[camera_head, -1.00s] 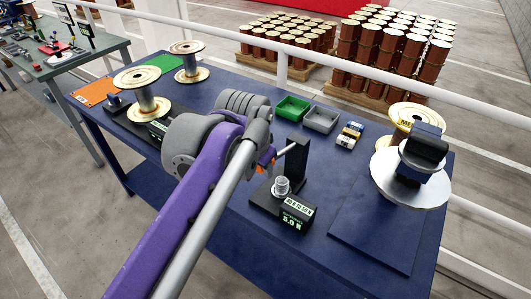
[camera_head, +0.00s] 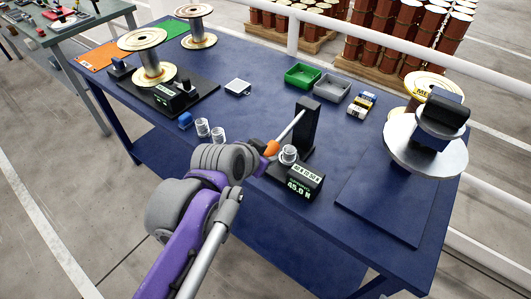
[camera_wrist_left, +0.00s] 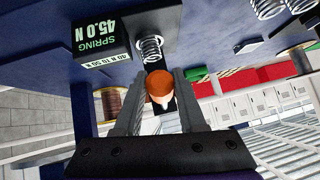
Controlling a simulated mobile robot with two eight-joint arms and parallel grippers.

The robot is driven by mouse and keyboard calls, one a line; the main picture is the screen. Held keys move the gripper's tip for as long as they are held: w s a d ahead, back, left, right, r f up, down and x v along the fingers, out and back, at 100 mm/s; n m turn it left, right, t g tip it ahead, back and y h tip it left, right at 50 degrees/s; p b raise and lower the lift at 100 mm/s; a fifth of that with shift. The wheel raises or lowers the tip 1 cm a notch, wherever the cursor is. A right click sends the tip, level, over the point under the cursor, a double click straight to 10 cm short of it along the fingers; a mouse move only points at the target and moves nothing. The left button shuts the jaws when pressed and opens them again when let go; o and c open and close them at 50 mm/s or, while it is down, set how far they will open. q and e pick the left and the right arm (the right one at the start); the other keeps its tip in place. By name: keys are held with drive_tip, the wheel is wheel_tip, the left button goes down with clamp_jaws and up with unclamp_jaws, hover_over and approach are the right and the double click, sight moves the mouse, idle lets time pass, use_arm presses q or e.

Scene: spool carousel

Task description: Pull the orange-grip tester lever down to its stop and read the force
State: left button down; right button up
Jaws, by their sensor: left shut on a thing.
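The tester's orange grip (camera_head: 271,148) sits at the end of a thin metal lever (camera_head: 290,127) that slopes down to the left from a black post (camera_head: 307,122). My left gripper (camera_head: 262,148) is shut on the orange grip, which shows between its fingers in the left wrist view (camera_wrist_left: 159,84). A coil spring (camera_head: 288,153) stands on the tester's base. The tester's display (camera_head: 299,186) reads 45.0 N, with a label 40 N to 50 N, also legible upside down in the left wrist view (camera_wrist_left: 98,38). My right gripper is not in view.
A green bin (camera_head: 303,77) and a grey bin (camera_head: 332,88) stand behind the tester. Loose springs (camera_head: 203,127) stand left of the gripper. A wire spool (camera_head: 150,60) is on a black stand at left. A silver disc unit (camera_head: 425,145) is at right.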

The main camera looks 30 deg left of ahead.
use_arm(q)
drive_tip(key=shift+s+f, duration=0.1)
drive_tip(key=shift+f, duration=0.1)
drive_tip(key=c, duration=0.5)
unclamp_jaws()
drive_tip(key=shift+r, duration=0.1)
drive_tip(key=shift+s+r, duration=0.25)
drive_tip(key=shift+r, duration=0.15)
drive_tip(key=p+v, duration=0.1)
drive_tip(key=v, duration=0.8)
drive_tip(key=shift+s+r, duration=0.2)
drive_tip(key=shift+s, duration=0.1)
